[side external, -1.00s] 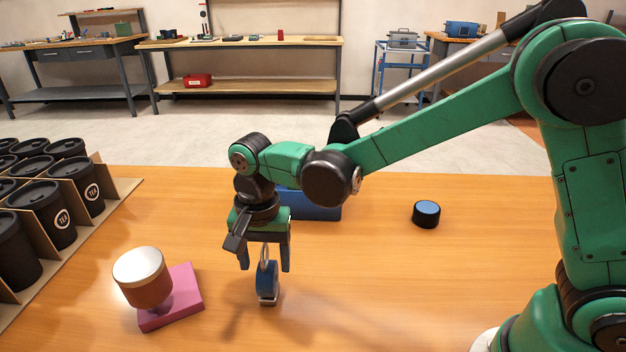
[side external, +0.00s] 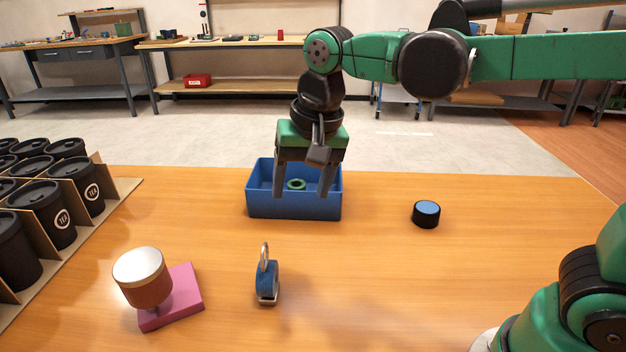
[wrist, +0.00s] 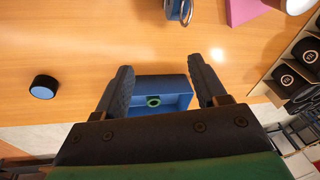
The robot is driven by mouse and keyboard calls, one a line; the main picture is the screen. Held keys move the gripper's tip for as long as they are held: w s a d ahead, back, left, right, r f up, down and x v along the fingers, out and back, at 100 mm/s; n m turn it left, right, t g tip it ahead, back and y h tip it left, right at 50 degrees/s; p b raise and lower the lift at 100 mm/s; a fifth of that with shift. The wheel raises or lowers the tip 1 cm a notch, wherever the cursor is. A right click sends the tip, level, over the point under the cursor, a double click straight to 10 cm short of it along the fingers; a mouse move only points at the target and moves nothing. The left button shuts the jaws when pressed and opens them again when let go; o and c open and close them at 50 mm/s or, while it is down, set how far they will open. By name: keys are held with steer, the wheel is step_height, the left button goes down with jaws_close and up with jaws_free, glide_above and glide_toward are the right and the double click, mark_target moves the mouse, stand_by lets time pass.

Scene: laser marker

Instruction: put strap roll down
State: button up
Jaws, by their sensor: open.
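In the wrist view the bin (wrist: 172,85) shows between the fingers (wrist: 158,70).
A green ring (side external: 297,184) lies in the bin. A black puck with a blue top (side external: 427,214) stands to the right. A brown, silver-topped cylinder (side external: 143,278) on a pink block (side external: 187,290) stands front left. A cardboard crate of black cups fills the left edge.

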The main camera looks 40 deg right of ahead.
steer(key=s+d+f+n+t, duration=0.4)
steer(key=s+d+n, duration=0.1)
steer(key=d, duration=0.2)
steer(key=shift+s+d+n+t+h, duration=0.3)
steer(key=shift+n, duration=0.1)
stand_by(0.7)
